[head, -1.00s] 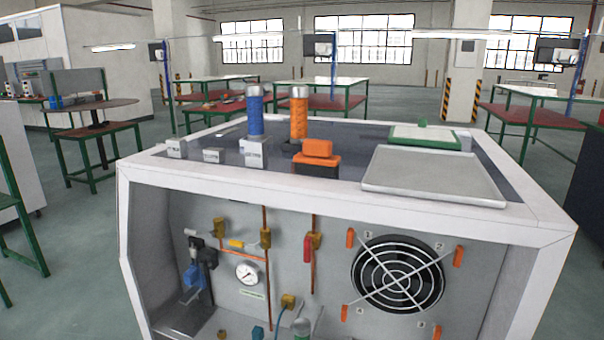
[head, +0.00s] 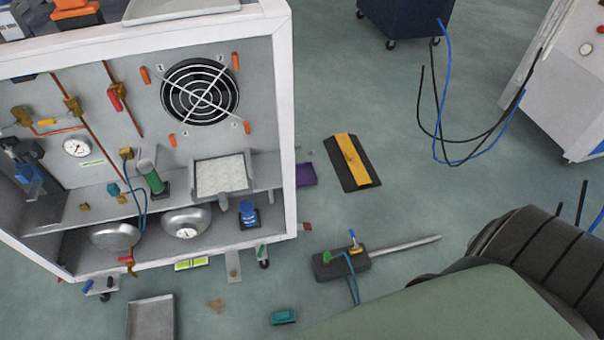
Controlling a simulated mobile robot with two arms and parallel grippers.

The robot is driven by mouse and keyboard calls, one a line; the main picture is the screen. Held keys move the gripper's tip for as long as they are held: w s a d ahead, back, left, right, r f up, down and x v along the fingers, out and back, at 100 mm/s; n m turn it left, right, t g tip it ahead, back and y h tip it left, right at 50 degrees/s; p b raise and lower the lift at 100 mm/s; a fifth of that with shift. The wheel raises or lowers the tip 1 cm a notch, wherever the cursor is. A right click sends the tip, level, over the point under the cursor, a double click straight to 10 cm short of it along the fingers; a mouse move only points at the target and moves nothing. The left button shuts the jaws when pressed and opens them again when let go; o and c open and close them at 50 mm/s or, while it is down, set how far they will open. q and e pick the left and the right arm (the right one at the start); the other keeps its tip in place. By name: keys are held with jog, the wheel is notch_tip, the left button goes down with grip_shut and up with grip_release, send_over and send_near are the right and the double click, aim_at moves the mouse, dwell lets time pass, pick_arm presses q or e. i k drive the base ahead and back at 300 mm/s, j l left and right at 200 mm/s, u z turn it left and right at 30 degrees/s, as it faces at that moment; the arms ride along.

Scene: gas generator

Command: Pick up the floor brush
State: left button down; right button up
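I cannot say for certain which thing is the floor brush. A flat black piece with a yellow band (head: 352,162) lies on the floor right of the white-framed cabinet. A small teal block (head: 284,317) lies on the floor in front of the cabinet, near the bottom edge of the view. A grey dustpan-like tray (head: 151,318) lies to its left, partly cut off. No bristles can be made out on any of them. Neither of my grippers is in view.
The white-framed cabinet (head: 284,120) fills the left. A dark box with a long rod and blue hoses (head: 340,264) lies on the floor.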

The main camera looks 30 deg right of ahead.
aim_at(288, 316)
jog(key=k+l, duration=0.15)
jog(key=k, duration=0.25)
jog(key=k+l, duration=0.2)
jog(key=k, duration=0.25)
jog(key=k+l+z, duration=0.1)
jog(key=k, duration=0.3)
